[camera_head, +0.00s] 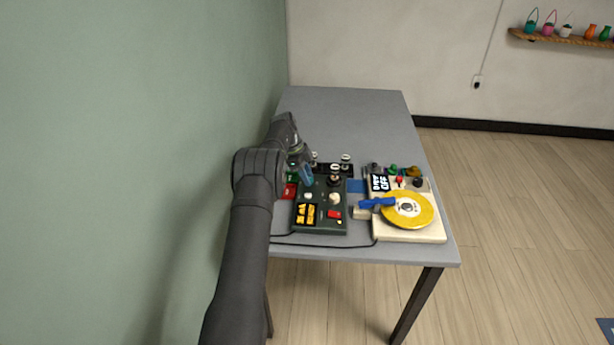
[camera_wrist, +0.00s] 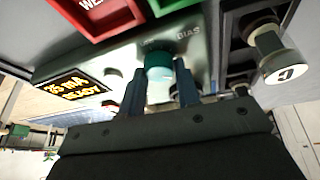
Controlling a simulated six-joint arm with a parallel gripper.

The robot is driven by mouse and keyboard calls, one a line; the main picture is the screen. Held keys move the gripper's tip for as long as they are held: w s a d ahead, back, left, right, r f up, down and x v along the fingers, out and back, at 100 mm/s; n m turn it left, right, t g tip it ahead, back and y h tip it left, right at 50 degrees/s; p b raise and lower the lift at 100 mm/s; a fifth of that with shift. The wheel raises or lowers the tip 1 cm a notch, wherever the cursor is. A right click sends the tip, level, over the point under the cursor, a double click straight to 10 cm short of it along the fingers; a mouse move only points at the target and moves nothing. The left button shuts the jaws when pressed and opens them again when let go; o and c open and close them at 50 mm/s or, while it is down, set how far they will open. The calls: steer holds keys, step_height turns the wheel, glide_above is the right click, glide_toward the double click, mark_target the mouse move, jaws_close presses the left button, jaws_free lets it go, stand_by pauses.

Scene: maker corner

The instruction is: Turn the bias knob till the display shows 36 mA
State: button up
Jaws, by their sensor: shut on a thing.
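The dark green amplifier box (camera_head: 320,220) sits on the grey table. Its black display with yellow text (camera_head: 306,214) is too small to read in the head view. In the wrist view the display (camera_wrist: 74,88) is tilted and seems to read 35 mA, with a second line like READY. The bias knob (camera_wrist: 160,82), teal with a pale band, stands beside the BIAS lettering. My gripper (camera_wrist: 159,88) is shut on this knob, with one dark finger on each side. In the head view my gripper (camera_head: 304,174) is at the box's back left, hiding the knob.
Red (camera_wrist: 100,14) and green trays lie close beyond the knob. A cream device with a yellow disc (camera_head: 409,209) and blue arm is right of the box. The table's back (camera_head: 345,115) is clear.

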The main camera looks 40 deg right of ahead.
steer(key=shift+a+f, duration=0.1)
steer(key=o, duration=0.7)
steer(key=v, duration=1.2)
steer(key=x, duration=1.2)
steer(key=shift+r, duration=0.2)
